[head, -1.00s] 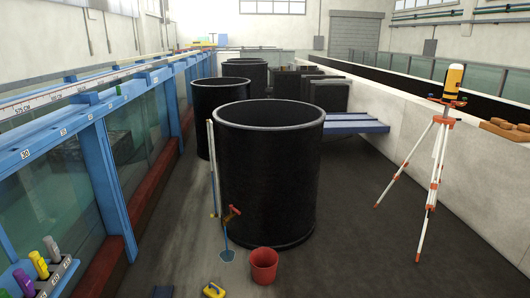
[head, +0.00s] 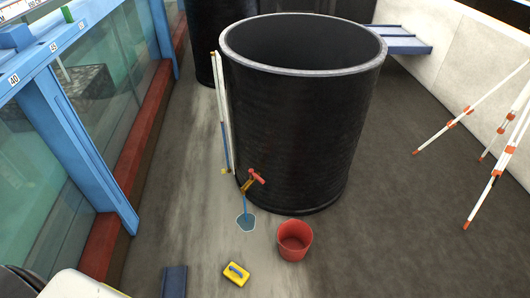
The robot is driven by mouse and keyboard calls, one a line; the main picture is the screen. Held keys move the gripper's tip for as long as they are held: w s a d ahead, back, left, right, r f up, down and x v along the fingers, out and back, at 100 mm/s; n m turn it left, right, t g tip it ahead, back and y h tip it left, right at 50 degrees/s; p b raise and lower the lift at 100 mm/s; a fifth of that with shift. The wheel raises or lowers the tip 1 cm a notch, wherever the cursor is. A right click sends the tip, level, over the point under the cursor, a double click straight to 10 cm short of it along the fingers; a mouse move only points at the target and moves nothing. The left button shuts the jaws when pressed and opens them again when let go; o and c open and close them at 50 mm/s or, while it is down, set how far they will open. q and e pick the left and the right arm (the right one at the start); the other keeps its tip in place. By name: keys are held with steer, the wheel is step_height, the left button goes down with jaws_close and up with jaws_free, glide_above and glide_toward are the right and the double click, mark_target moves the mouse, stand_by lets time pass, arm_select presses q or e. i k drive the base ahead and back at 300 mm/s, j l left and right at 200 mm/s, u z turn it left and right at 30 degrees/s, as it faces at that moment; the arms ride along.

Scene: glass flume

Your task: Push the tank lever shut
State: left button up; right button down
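A large black open-topped tank (head: 300,120) stands on the floor in the middle of the head view. Low on its near left side is a brass tap (head: 246,186) with a red lever (head: 257,177) pointing out to the right. A thin blue stream of water (head: 244,204) falls from the tap to a small puddle (head: 246,221) on the floor. A white level tube (head: 223,115) with blue in its lower part runs up the tank wall left of the tap. Neither of my grippers shows, and nothing touches the lever.
A red bucket (head: 295,240) stands right of the puddle. A yellow hand float (head: 236,273) lies in front. The blue-framed glass flume (head: 85,140) bounds the left, and a white-and-orange tripod (head: 455,122) stands right. Bare floor lies between flume and tank.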

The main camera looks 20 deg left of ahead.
mark_target(251, 173)
steer(key=i+j+z, duration=0.15)
steer(key=j, duration=0.65)
steer(key=i+j+z, duration=0.2)
steer(key=j, duration=0.65)
steer(key=i+j+z, duration=0.15)
steer(key=j, duration=0.75)
steer(key=i+j+z, duration=0.15)
steer(key=j, duration=0.7)
steer(key=i+j+z, duration=0.1)
steer(key=i+j, duration=0.2)
steer(key=i+j+z, duration=0.15)
steer(key=i+j, duration=0.15)
steer(key=j, duration=0.2)
steer(key=i+j+z, duration=0.1)
steer(key=i+j, duration=0.15)
steer(key=j, duration=0.2)
